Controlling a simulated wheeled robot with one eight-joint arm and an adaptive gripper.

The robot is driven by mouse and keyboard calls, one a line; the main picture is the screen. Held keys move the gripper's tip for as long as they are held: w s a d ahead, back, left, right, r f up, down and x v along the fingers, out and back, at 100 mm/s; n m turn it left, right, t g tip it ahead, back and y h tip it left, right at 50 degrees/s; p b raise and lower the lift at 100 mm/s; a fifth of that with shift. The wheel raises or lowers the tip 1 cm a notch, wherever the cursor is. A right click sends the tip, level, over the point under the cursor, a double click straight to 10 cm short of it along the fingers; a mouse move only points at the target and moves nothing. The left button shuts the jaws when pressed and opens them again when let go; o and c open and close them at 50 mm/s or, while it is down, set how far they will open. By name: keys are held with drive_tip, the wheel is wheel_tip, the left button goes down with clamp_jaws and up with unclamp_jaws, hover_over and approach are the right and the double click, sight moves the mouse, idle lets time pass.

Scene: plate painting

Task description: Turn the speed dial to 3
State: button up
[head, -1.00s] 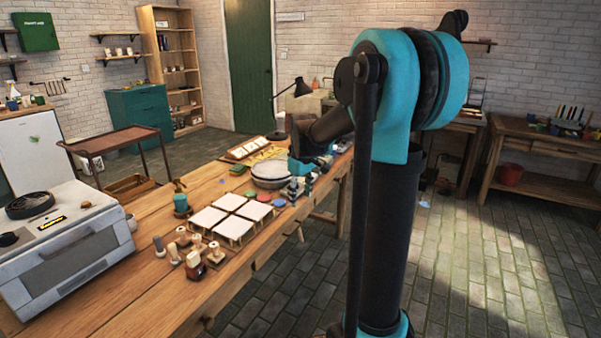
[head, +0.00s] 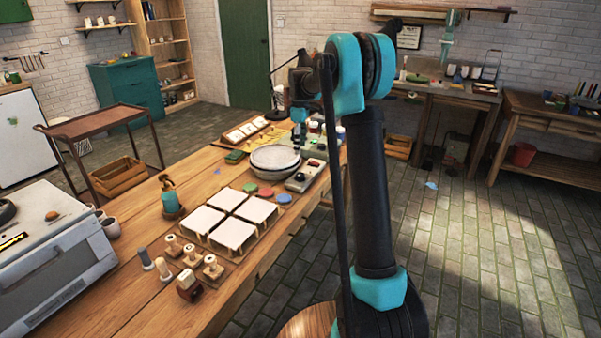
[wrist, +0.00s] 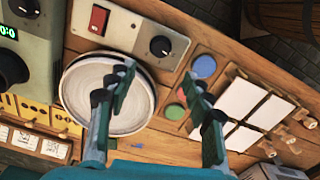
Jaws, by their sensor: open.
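A pale control box (head: 306,176) with a red switch and a black knob stands on the bench beside a round grey turntable (head: 274,158). In the wrist view the box shows its red rocker switch (wrist: 98,20) and the black dial (wrist: 160,46) with a light pointer mark. The dial's scale numbers are too small to read. My gripper (wrist: 160,72) is open and empty, its two fingers apart. In the wrist view the dial appears just beyond the gap between the fingertips. In the head view my gripper (head: 302,148) hangs above the box area; its height above the dial is unclear.
A green-grey device (wrist: 24,38) with a green display and another black knob is near the turntable. Colored discs (wrist: 203,66), white tiles (wrist: 240,98) and wooden stamps (head: 189,254) lie along the bench.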

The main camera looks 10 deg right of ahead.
sight(300, 174)
wheel_tip(300, 174, down, 13)
drive_tip(key=shift+s+r, duration=0.1)
drive_tip(key=shift+r, duration=0.05)
idle(0.4)
drive_tip(key=c, duration=1.2)
